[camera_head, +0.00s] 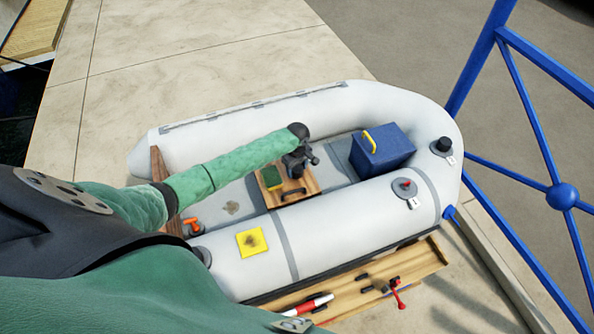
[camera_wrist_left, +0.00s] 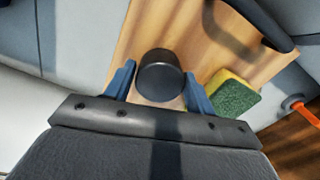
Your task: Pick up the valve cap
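The valve cap (camera_wrist_left: 160,72) is a short black cylinder on the wooden board (camera_wrist_left: 135,45) in the left wrist view. My left gripper (camera_wrist_left: 159,76) is open, with one blue finger on each side of the cap. The fingers look close to its sides; I cannot tell whether they touch it. In the head view my left gripper (camera_head: 308,157) is over the wooden board (camera_head: 302,183) inside the dinghy, and I cannot make out the cap beneath it. My right gripper is not in view.
A yellow-green sponge (camera_head: 271,178) lies on the board beside the gripper, near a dark handle (camera_head: 293,194). A blue box (camera_head: 385,155) stands to the right. The white dinghy tubes (camera_head: 340,225) surround the board. A valve with a red centre (camera_head: 405,184) is on the near tube.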

